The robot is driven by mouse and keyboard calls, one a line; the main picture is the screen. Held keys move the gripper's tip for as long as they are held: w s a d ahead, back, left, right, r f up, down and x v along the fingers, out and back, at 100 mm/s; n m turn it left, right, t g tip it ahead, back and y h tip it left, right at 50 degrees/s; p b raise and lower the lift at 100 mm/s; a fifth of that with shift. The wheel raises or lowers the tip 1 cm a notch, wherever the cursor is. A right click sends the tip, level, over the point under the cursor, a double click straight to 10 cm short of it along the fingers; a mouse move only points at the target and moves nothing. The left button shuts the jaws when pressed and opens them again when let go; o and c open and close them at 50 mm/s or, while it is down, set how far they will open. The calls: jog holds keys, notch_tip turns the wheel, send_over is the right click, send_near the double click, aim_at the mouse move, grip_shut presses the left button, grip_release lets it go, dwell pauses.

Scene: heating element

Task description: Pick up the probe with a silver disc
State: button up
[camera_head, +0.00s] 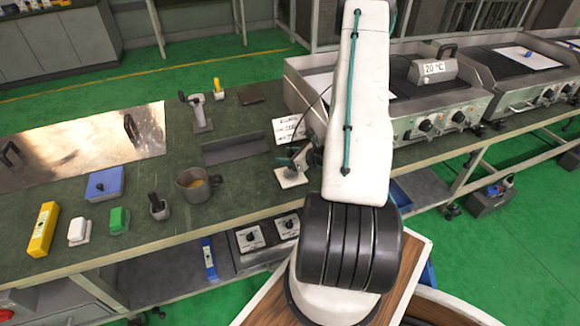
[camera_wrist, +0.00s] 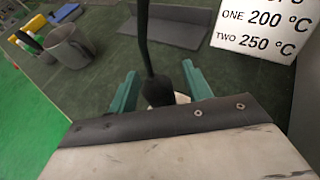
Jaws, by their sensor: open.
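A black probe-like handle (camera_wrist: 157,92) with a dark cable rising from it stands between my gripper's two teal fingers in the wrist view. A bit of something white shows beside its lower end. My gripper (camera_wrist: 160,88) is open, one finger on each side of the handle; I cannot tell whether either touches it. No silver disc shows; the lower part is hidden by my wrist. In the head view my gripper (camera_head: 299,159) is low over a white base (camera_head: 291,177) on the dark bench, partly hidden by my arm.
A grey angled plate (camera_head: 236,149) and a temperature sign (camera_head: 289,129) stand just behind. A mug (camera_head: 196,186) is to the left, with a blue box (camera_head: 104,184) beyond. A grey stand (camera_head: 201,113) holds a pale tool. Griddles (camera_head: 430,100) lie to the right.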

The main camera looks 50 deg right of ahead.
jog(key=shift+w, duration=0.1)
jog(key=shift+c, duration=0.3)
grip_shut()
